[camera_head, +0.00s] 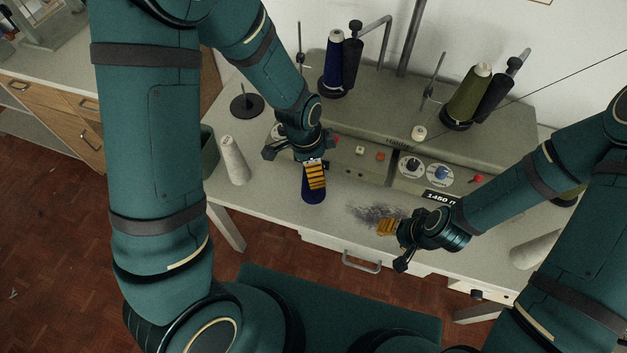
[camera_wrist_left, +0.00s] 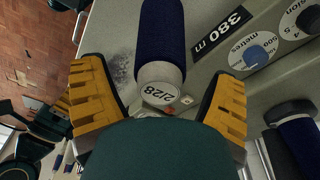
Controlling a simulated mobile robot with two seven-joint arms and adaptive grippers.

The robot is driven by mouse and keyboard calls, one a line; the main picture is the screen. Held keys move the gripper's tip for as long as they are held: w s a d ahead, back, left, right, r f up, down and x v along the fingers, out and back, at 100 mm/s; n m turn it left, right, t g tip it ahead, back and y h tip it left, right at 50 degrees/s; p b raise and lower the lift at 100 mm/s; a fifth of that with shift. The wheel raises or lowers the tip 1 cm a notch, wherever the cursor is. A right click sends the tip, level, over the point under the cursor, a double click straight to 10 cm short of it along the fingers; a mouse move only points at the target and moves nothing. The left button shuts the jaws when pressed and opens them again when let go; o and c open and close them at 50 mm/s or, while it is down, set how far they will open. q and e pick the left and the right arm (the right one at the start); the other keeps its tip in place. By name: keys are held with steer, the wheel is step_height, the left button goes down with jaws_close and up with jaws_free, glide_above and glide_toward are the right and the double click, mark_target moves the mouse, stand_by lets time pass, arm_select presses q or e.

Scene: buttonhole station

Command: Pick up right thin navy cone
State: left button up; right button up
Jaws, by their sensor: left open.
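A navy cone (camera_head: 313,191) stands on the table in front of the grey machine, partly hidden by my left gripper (camera_head: 315,172) above it. In the left wrist view the navy cone (camera_wrist_left: 163,38) shows a pale end labelled 2/28. It lies between the yellow pads of my open left gripper (camera_wrist_left: 160,78), with clear gaps on both sides. Another navy cone (camera_head: 333,65) stands on the machine, beside a black holder. My right gripper (camera_head: 387,228) is over the table front, right of the near cone, and looks empty; its finger gap is unclear.
A white cone (camera_head: 234,160) stands at the table's left, near a black disc base (camera_head: 246,105). An olive cone (camera_head: 467,96) stands on the machine's right. Another white cone (camera_head: 535,249) lies at the right. Grey fuzz (camera_head: 375,212) is near my right gripper.

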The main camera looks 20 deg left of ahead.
arm_select(q)
steer(key=shift+d+f, duration=0.1)
steer(key=shift+f, duration=0.5)
steer(key=c, duration=1.5)
